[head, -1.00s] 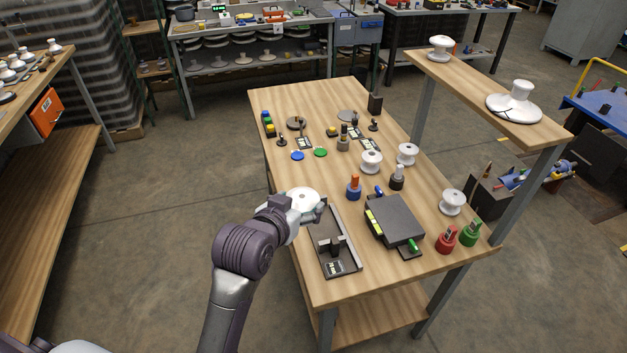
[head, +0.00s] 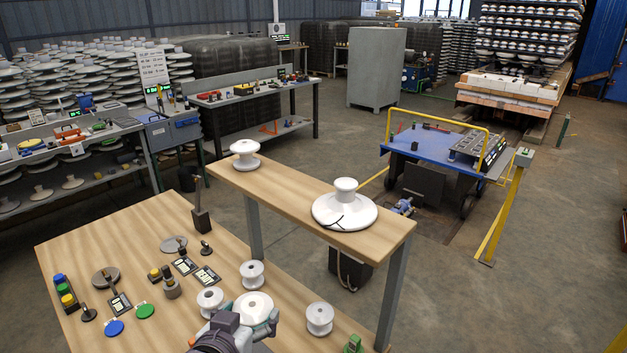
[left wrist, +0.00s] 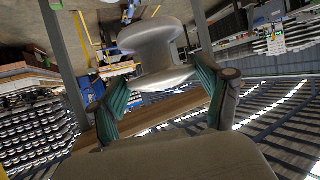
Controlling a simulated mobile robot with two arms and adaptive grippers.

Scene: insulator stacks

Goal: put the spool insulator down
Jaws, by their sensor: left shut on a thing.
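My left gripper (head: 245,330) is shut on a white spool insulator (head: 254,306) and holds it over the wooden table. The left wrist view shows this spool insulator (left wrist: 155,52) between my left gripper's green-padded fingers (left wrist: 160,92). Its height above the table is hard to tell. Other white spools stand on the table: one behind (head: 252,274), one to the left (head: 210,300), one to the right (head: 320,319). Another spool (head: 245,154) stands on the raised wooden shelf (head: 285,206). My right gripper is not in view.
Round discs, small devices and a button box (head: 65,293) occupy the table's left. A blue cart (head: 420,150) stands behind.

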